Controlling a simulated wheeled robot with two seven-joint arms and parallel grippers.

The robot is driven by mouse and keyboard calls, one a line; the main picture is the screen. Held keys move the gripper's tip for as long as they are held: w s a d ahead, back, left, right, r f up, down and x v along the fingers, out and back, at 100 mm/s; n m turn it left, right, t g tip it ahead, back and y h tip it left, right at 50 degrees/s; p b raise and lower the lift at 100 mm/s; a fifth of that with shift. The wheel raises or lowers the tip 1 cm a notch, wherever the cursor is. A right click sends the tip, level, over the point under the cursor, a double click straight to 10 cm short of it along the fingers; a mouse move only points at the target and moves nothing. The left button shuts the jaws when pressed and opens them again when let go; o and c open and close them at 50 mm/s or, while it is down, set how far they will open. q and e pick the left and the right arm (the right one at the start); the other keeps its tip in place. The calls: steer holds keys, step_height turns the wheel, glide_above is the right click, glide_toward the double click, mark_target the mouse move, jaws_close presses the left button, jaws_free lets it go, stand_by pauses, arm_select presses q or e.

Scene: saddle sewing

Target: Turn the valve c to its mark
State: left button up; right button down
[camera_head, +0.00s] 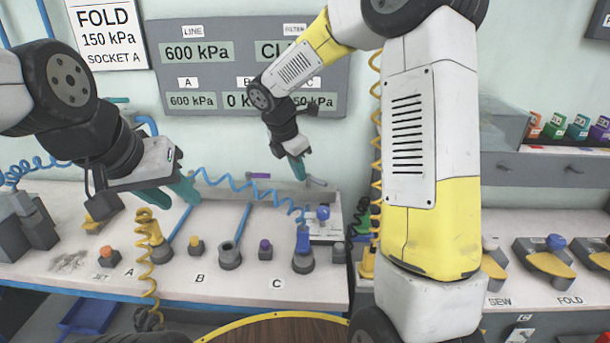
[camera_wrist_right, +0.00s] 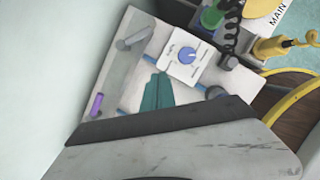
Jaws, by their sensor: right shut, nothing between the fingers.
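Two short lever handles stand at the back of the bench, a purple one (camera_head: 257,175) and a grey one (camera_head: 317,182). No letter is readable beside either, so I cannot tell which is valve c. Both show in the right wrist view, the purple lever (camera_wrist_right: 95,105) at lower left and the grey lever (camera_wrist_right: 134,39) higher up. My right gripper (camera_head: 302,176) is shut and empty, its tips close to the grey lever in the head view; contact is not clear. Its teal fingers (camera_wrist_right: 157,92) are together between the levers. My left gripper (camera_head: 180,195) is open and empty above the bench's left part.
A white box with a blue knob (camera_wrist_right: 187,56) sits beside the right fingers. Blue coiled hose (camera_head: 240,184) crosses between my grippers to the socket at C (camera_head: 303,262). A yellow coiled hose (camera_head: 151,260) hangs at A. A gauge panel (camera_head: 220,75) is on the wall.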

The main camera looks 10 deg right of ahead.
mark_target(310, 183)
steer(key=w+f+n, duration=0.1)
steer(key=f, duration=0.1)
steer(key=d+f, duration=0.1)
steer(key=f, duration=0.2)
steer(key=w+f+n+t, duration=0.1)
steer(key=f, duration=0.1)
steer(key=shift+w+d+f+n+h, duration=0.2)
steer(key=shift+w+f+n+h, duration=0.1)
steer(key=shift+h, duration=0.1)
steer(key=w+d, duration=0.2)
steer(key=d, duration=0.1)
steer(key=shift+w+r, duration=0.25)
steer(key=shift+w, duration=0.15)
